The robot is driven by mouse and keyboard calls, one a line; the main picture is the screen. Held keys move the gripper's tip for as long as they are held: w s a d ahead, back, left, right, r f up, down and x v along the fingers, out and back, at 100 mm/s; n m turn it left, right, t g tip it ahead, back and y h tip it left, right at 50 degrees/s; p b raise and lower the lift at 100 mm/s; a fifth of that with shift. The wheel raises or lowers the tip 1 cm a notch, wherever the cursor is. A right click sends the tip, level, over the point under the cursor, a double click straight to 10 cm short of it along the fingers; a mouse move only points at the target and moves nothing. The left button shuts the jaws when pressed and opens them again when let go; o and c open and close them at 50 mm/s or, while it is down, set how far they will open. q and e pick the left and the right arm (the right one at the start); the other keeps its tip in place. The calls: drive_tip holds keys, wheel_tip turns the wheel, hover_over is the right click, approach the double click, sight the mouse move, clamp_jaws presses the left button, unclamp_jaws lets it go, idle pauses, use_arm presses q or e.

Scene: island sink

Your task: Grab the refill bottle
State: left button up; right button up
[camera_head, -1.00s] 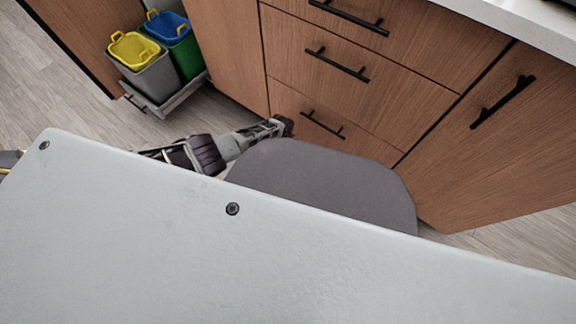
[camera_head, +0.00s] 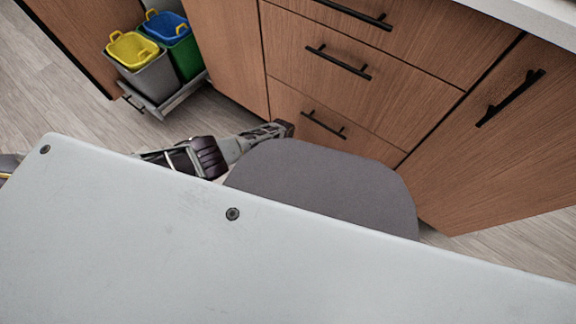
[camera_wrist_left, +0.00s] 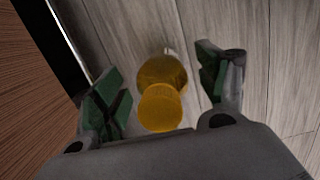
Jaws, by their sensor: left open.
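An amber-yellow bottle (camera_wrist_left: 162,108) shows in the left wrist view, between the two fingers of my left gripper (camera_wrist_left: 160,66). Its rounded near end faces the camera, and a small pale tip shows at its far end. The green-padded fingers are spread wide, with visible space on both sides of the bottle. I cannot tell how deep it lies between them. The bottle does not show in the head view, where part of an arm of mine emerges beyond my white body panel. My right gripper is not in view.
Wooden drawers (camera_head: 360,85) with black handles stand ahead in the head view. A pulled-out rack at the upper left holds a yellow-lidded bin (camera_head: 140,65) and a green bin with a blue lid (camera_head: 175,40). In the wrist view, a wooden panel (camera_wrist_left: 30,90) borders the left; plank floor lies behind.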

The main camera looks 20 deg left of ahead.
use_arm(q)
drive_tip(key=c, duration=1.5)
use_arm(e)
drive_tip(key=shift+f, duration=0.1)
use_arm(q)
drive_tip(key=shift+r, duration=0.15)
